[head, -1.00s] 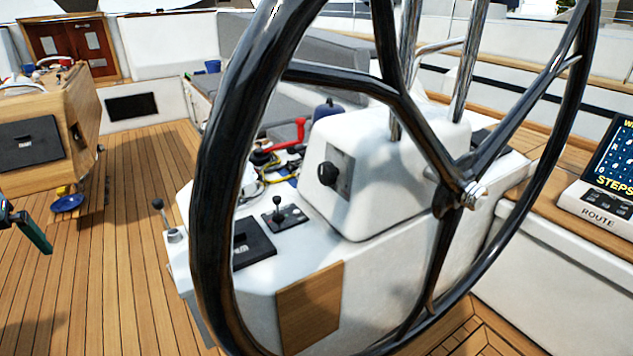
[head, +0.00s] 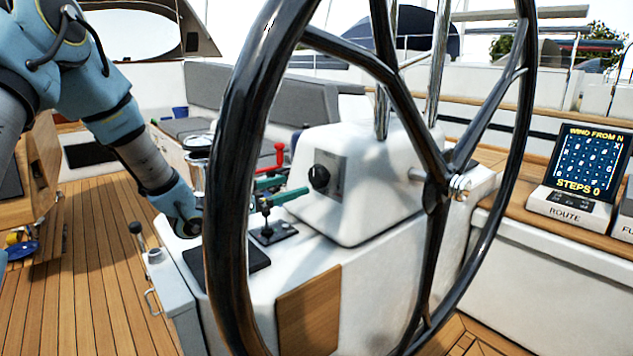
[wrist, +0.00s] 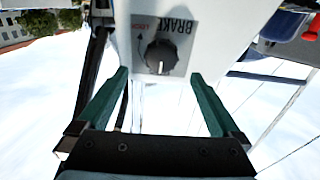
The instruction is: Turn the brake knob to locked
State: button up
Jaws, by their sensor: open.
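The brake knob (head: 319,177) is a round black knob on a grey plate on the side of the white steering pedestal. In the wrist view the knob (wrist: 160,57) sits on its plate, with the word BRAKE upside down, small red lettering and a curved arrow beside it. I cannot tell the knob's setting for sure. My gripper (head: 296,185) has green fingers, spread apart and empty. It is just left of the knob, pointing at it. In the wrist view the knob lies beyond and between the fingertips (wrist: 160,74), apart from them.
The big black steering wheel (head: 232,180) stands in front of the pedestal, its rim crossing in front of my arm. A small lever (head: 266,215) stands below my fingers. A red handle (head: 279,152) is behind them. A route display (head: 585,165) is at right.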

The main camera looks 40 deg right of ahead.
aim_at(314, 178)
jog(key=d+p, duration=0.1)
jog(key=d, duration=0.7)
jog(key=shift+s+d, duration=0.1)
jog(key=shift+s, duration=0.05)
jog(key=c, duration=1.3)
